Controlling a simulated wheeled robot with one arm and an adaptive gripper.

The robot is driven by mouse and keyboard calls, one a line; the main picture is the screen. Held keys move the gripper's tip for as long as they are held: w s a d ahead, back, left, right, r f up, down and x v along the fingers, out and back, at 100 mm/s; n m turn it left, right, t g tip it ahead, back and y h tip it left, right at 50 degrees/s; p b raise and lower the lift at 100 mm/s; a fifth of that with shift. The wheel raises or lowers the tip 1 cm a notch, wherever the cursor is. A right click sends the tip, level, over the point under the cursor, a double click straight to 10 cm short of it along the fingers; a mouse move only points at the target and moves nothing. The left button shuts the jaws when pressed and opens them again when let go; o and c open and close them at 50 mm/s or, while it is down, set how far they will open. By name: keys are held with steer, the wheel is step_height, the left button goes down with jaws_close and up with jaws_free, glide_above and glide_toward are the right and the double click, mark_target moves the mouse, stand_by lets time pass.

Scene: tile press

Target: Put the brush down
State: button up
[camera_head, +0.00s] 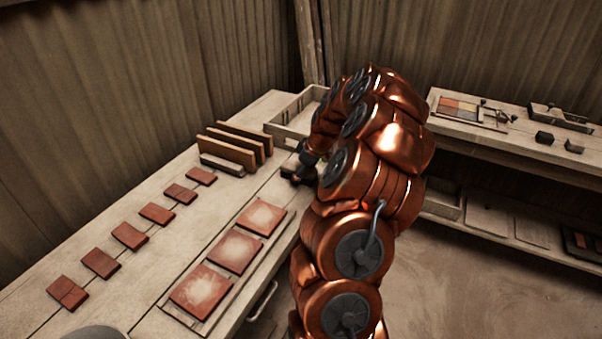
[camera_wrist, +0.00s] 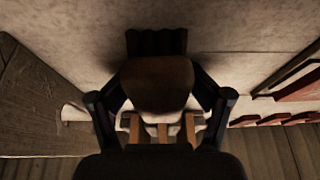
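The brush shows in the wrist view, with a rounded brown wooden body (camera_wrist: 157,84) and dark bristles (camera_wrist: 156,41) beyond it. My gripper (camera_wrist: 160,90) has one dark finger on each side of the brush body and appears shut on it. The bristles are at or just above the pale bench top (camera_wrist: 240,45); I cannot tell whether they touch. In the head view my gripper (camera_head: 306,164) is low over the far part of the left bench, partly hidden behind my copper arm, and the brush cannot be made out clearly there.
Upright wooden boards (camera_head: 232,148) stand left of my gripper, and an open wooden tray (camera_head: 290,126) lies behind it. A row of small red tiles (camera_head: 129,235) and a tray (camera_head: 196,325) with three dusted tiles (camera_head: 235,251) lie nearer. A shelf (camera_head: 510,134) stands right.

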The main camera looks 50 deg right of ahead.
steer(key=shift+s, duration=0.1)
steer(key=shift+r+p, duration=0.7)
steer(key=shift+p, duration=0.1)
steer(key=b+v, duration=0.2)
steer(key=v, duration=0.8)
steer(key=shift+d, duration=0.2)
steer(key=shift+b+v, duration=0.3)
steer(key=shift+v, duration=0.55)
steer(key=s+a+r+g+y, duration=0.1)
steer(key=s+a, duration=0.1)
steer(key=a, duration=1.2)
steer(key=s+a+r+g, duration=0.1)
steer(key=a+r+g, duration=0.1)
steer(key=a, duration=1.2)
steer(key=s+a+f+m+g, duration=0.1)
steer(key=s+a+f, duration=0.1)
steer(key=s, duration=0.5)
steer(key=s+a+f+m+g+h, duration=0.1)
steer(key=s+a+f, duration=0.1)
steer(key=s+a, duration=0.3)
steer(key=s+a+f+m+g+h, duration=0.1)
steer(key=s+a, duration=0.3)
steer(key=s, duration=0.6)
steer(key=shift+s+f, duration=0.3)
steer(key=shift+f, duration=0.35)
